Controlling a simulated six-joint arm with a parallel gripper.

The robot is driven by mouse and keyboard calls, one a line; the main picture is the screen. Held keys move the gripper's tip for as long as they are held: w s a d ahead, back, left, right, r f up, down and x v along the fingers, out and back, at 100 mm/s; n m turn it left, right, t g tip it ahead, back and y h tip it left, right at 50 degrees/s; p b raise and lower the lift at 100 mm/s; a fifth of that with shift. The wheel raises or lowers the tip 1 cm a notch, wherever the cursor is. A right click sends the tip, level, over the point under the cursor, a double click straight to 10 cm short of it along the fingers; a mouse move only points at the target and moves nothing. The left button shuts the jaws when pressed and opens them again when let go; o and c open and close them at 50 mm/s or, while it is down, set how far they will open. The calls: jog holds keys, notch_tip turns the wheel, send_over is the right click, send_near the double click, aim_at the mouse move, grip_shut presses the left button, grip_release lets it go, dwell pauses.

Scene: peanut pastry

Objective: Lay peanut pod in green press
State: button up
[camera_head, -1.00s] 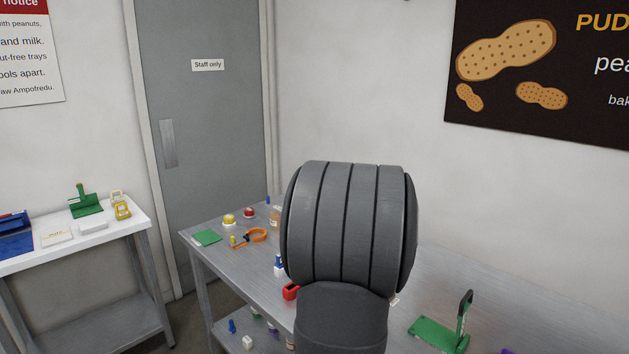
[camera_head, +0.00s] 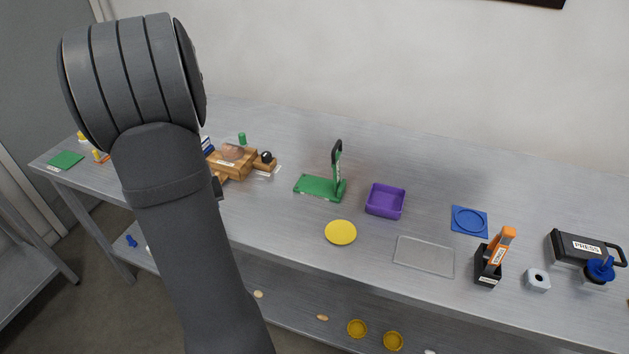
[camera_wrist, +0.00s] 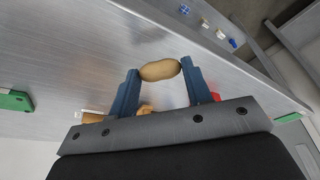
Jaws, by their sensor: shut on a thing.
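A tan peanut pod (camera_wrist: 160,70) is held between the two blue fingertips of my gripper (camera_wrist: 157,77) in the wrist view, above the steel table. The gripper is shut on it. In the head view my own arm hides the gripper and the pod. The green press (camera_head: 320,186) stands on the steel table near the middle of the head view, with a flat green base and an upright dark-handled lever at its right end. A green edge at the left of the wrist view (camera_wrist: 14,101) may be part of the press.
A wooden device (camera_head: 232,165) stands left of the press, partly behind my arm. A purple tray (camera_head: 386,201) is to its right and a yellow disc (camera_head: 340,232) in front. A clear sheet (camera_head: 424,256), an orange-handled tool (camera_head: 496,250) and a black press (camera_head: 580,247) lie farther right.

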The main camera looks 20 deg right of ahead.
jog(key=shift+d, duration=0.1)
jog(key=w+d+r+m+h, duration=0.1)
jog(key=w+d+r+m, duration=0.2)
jog(key=d, duration=0.5)
jog(key=d+r+m+h, duration=0.1)
jog(key=d+r+m, duration=0.2)
jog(key=d+m, duration=0.3)
notch_tip(320, 180, up, 7)
jog(key=m+g+h, duration=0.1)
jog(key=m+g, duration=0.2)
jog(key=m, duration=0.6)
send_over(321, 185)
jog(key=a, duration=0.1)
jog(key=shift+s, duration=0.1)
jog(key=shift+a+f, duration=0.1)
jog(key=shift+f, duration=6.35)
jog(key=shift+f, duration=0.6)
jog(key=o, duration=1.6)
jog(key=shift+r, duration=0.1)
